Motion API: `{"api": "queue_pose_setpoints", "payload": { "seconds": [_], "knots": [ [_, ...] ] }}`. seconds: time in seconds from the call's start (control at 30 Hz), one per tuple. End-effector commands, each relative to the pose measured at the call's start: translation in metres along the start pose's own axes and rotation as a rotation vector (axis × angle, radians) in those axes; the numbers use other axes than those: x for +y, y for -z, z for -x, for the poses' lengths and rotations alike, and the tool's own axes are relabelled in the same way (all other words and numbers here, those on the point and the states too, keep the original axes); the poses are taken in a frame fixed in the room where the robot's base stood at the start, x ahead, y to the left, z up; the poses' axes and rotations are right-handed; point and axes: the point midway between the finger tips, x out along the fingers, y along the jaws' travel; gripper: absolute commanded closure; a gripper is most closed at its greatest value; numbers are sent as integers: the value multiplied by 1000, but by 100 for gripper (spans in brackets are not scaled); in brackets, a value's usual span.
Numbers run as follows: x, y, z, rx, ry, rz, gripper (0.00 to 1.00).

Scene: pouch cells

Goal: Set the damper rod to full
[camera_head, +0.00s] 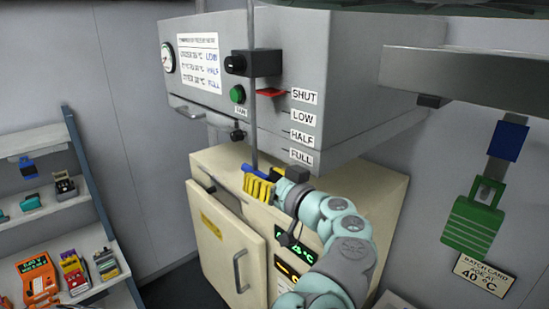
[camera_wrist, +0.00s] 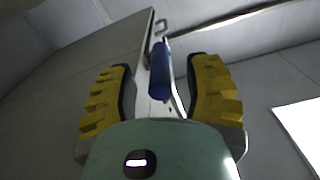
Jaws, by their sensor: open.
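The damper rod (camera_head: 254,135) is a thin grey upright rod in front of the grey oven-like unit. Its red pointer (camera_head: 270,92) is level with the SHUT label (camera_head: 304,96), above the LOW, HALF and FULL (camera_head: 301,157) labels. A blue grip (camera_wrist: 160,72) is at the rod's lower end. My gripper (camera_wrist: 161,64) is open, its yellow fingers on either side of the blue grip in the wrist view, with gaps showing on both sides. In the head view the yellow fingers (camera_head: 258,188) partly hide the rod's lower end.
A black knob box (camera_head: 262,63) and green button (camera_head: 238,94) are on the unit's front beside the rod. A cream cabinet (camera_head: 220,240) stands below. Shelves with small devices (camera_head: 38,278) are at left. A green tag (camera_head: 472,224) hangs at right.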

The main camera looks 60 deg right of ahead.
Motion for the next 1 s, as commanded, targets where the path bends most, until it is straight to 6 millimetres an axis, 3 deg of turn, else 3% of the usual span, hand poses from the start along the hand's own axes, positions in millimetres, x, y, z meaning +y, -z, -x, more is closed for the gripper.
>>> {"api": "queue_pose_setpoints", "payload": {
  "seconds": [0.2, 0.6, 1.0],
  "knots": [
    [0, 0, -25, 1, 2, 3, 50],
    [-1, 0, -30, -1, 2, 1, 47],
    [-1, 0, -30, -1, 2, 1, 88]
  ]
}}
